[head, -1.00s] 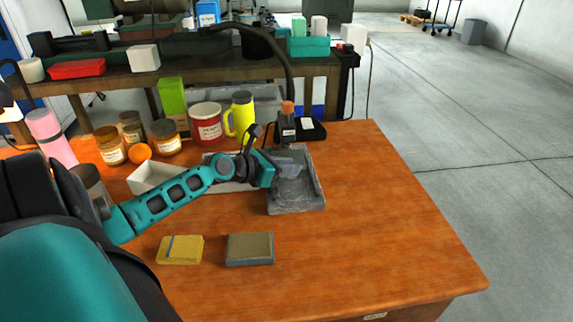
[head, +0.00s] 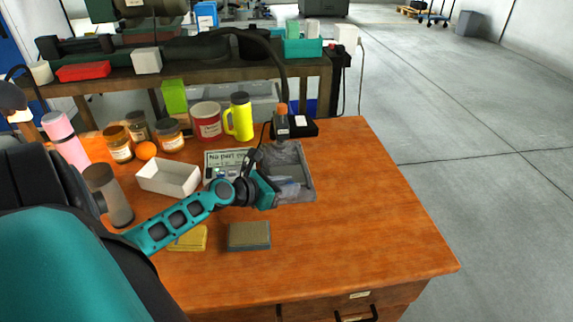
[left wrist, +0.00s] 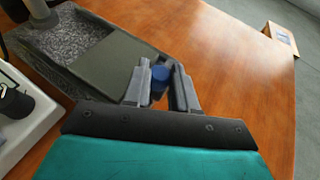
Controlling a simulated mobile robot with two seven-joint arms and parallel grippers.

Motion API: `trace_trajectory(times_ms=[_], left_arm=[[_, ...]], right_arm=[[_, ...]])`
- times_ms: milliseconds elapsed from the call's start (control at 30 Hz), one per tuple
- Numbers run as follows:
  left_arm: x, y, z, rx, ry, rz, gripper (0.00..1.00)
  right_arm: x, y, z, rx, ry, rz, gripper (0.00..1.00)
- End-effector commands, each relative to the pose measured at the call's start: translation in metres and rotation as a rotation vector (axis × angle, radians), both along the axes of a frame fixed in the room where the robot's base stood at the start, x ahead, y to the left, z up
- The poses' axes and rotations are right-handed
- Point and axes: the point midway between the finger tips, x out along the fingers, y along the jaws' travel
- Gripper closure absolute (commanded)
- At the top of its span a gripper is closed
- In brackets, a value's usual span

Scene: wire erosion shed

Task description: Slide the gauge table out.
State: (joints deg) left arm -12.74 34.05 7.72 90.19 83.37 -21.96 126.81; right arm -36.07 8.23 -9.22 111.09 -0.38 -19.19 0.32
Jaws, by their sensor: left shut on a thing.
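The gauge stand (head: 282,127) has a dark post with an orange top and a grey base (head: 303,172) on the wooden table. In the left wrist view the base has a speckled area (left wrist: 68,43) and a smooth grey-green plate, the gauge table (left wrist: 118,65). My left gripper (head: 270,190) is at the near left side of the base. In the left wrist view my left gripper (left wrist: 162,88) is shut on a blue knob (left wrist: 160,74) at the plate's near edge. The fingers partly hide the knob. My right gripper is out of view.
A sign panel (head: 225,158) and a white open box (head: 168,178) are left of the base. A grey block (head: 249,236) and yellow pads (head: 188,239) lie nearer. Jars and a yellow mug (head: 240,118) stand behind. The table's right side is clear.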

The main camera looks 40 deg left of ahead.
Motion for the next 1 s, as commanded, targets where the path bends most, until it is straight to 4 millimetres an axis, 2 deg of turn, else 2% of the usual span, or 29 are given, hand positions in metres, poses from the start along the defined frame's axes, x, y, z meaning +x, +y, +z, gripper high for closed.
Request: trace_trajectory(times_ms=[33,200,233,500,767,867,1000], left_arm=[[-0.002,-0.006,-0.003,-0.009,0.009,-0.012,1.0],[-0.003,-0.007,-0.004,-0.01,0.011,-0.014,1.0],[-0.003,-0.007,-0.004,-0.011,0.011,-0.014,0.72],[-0.002,-0.005,-0.003,-0.009,0.009,-0.01,0.48],[-0.003,-0.003,-0.002,-0.006,0.006,-0.008,0.48],[-0.009,-0.002,0.001,-0.007,0.007,-0.007,0.48],[-0.027,0.002,0.009,-0.005,0.008,-0.007,0.48]], right_arm=[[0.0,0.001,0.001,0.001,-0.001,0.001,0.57],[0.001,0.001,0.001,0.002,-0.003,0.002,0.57],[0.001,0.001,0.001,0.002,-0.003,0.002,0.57],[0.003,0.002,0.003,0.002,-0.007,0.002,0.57],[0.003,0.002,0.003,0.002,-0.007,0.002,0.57],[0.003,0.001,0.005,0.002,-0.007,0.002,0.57],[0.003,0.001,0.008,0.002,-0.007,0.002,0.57]])
